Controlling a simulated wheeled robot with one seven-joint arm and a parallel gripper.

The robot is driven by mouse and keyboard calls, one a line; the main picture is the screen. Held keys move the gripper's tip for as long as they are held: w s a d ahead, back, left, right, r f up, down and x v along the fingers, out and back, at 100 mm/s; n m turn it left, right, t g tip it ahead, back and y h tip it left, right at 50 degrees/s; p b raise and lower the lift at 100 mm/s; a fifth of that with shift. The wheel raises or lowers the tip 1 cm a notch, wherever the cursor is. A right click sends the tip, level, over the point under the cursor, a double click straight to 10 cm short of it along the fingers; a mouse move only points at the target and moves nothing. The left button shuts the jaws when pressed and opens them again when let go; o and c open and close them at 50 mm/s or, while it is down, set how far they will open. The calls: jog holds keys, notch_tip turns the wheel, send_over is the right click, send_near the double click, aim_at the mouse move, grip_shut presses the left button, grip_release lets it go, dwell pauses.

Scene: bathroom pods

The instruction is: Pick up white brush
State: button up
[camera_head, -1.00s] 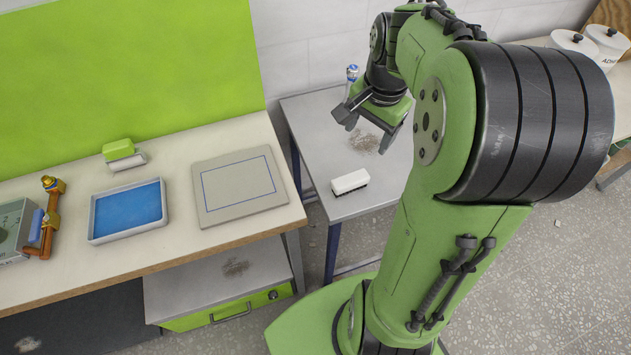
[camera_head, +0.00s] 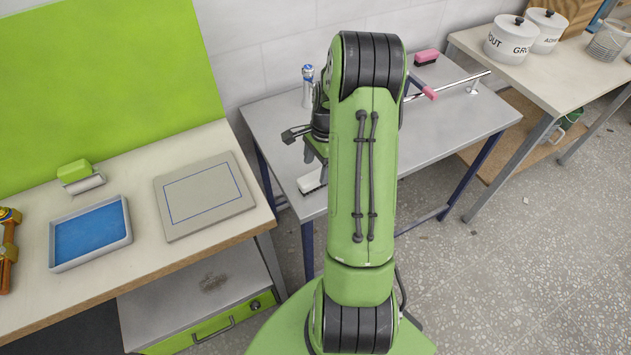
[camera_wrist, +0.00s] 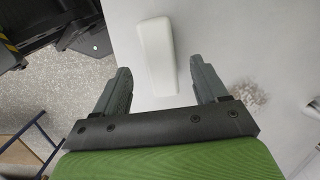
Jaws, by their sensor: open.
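The white brush (camera_head: 310,181) lies on the grey metal table near its front left edge. In the head view my arm hides its right part. In the wrist view the brush (camera_wrist: 158,56) shows as a long white block, slightly tilted, ahead of and between the two fingers. My gripper (camera_wrist: 160,82) is open and empty, its fingers spread wider than the brush. The brush's near end lies about level with the fingertips in the picture; the height gap I cannot tell. In the head view my gripper (camera_head: 306,145) is mostly hidden behind my arm.
The left bench holds a blue tray (camera_head: 90,234), a grey board (camera_head: 205,196) and a green brush (camera_head: 76,173). White pots (camera_head: 510,40) stand at right.

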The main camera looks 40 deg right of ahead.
aim_at(316, 175)
jog(key=f, duration=0.4)
jog(key=shift+w+a+f+b, duration=0.1)
jog(key=shift+a+f+b, duration=0.15)
jog(key=shift+b, duration=0.1)
jog(key=shift+r, duration=0.15)
jog(key=c, duration=1.1)
notch_tip(316, 175, up, 10)
jog(key=shift+p, duration=1.05)
